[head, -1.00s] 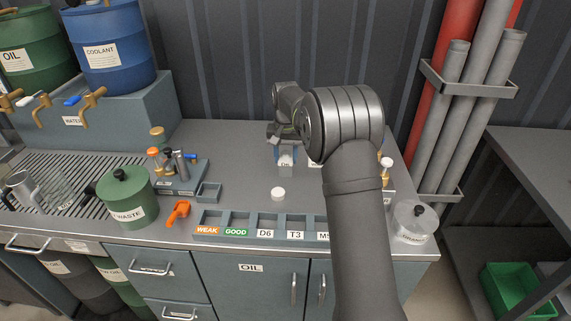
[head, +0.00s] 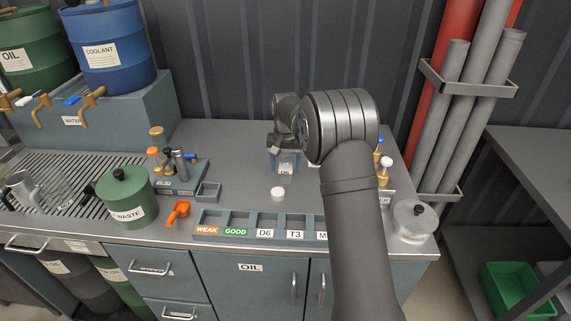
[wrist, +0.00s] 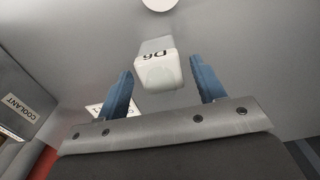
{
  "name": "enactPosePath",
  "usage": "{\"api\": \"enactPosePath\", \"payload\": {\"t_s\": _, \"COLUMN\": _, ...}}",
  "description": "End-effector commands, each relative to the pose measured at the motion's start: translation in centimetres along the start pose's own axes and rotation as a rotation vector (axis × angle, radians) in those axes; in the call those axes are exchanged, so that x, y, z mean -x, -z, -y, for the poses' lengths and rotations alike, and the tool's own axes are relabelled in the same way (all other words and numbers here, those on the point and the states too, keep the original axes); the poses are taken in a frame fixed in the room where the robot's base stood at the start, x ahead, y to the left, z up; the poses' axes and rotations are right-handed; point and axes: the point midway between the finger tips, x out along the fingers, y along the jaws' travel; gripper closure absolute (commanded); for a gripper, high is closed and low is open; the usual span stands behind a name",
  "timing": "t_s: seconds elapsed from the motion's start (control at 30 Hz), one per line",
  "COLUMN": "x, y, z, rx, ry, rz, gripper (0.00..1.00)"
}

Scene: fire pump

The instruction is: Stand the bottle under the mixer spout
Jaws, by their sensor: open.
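A small pale bottle labelled D6 (head: 285,168) stands on the grey counter in the head view. It also shows in the wrist view (wrist: 156,64), with its label upside down there. My gripper (wrist: 160,80) is open, with one blue finger on each side of the bottle and a gap visible on both sides. In the head view my gripper (head: 284,153) is at the bottle, just behind its label, partly hidden by my wrist. I cannot make out the mixer spout; my arm hides part of the back counter.
A white round cap (head: 277,193) lies in front of the bottle. A labelled compartment tray (head: 262,238) runs along the front edge. A green waste can (head: 125,200), an orange item (head: 177,212) and a small tool rack (head: 178,186) stand to the left. A clear jar (head: 414,222) stands at right.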

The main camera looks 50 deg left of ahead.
Motion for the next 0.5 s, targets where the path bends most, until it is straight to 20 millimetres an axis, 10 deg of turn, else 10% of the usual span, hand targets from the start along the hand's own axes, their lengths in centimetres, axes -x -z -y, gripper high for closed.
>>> {"api": "enactPosePath", "payload": {"t_s": 0.5, "x": 9.3, "y": 0.1, "z": 0.0, "rx": 0.0, "ry": 0.001, "rz": -0.005, "gripper": 0.37}}
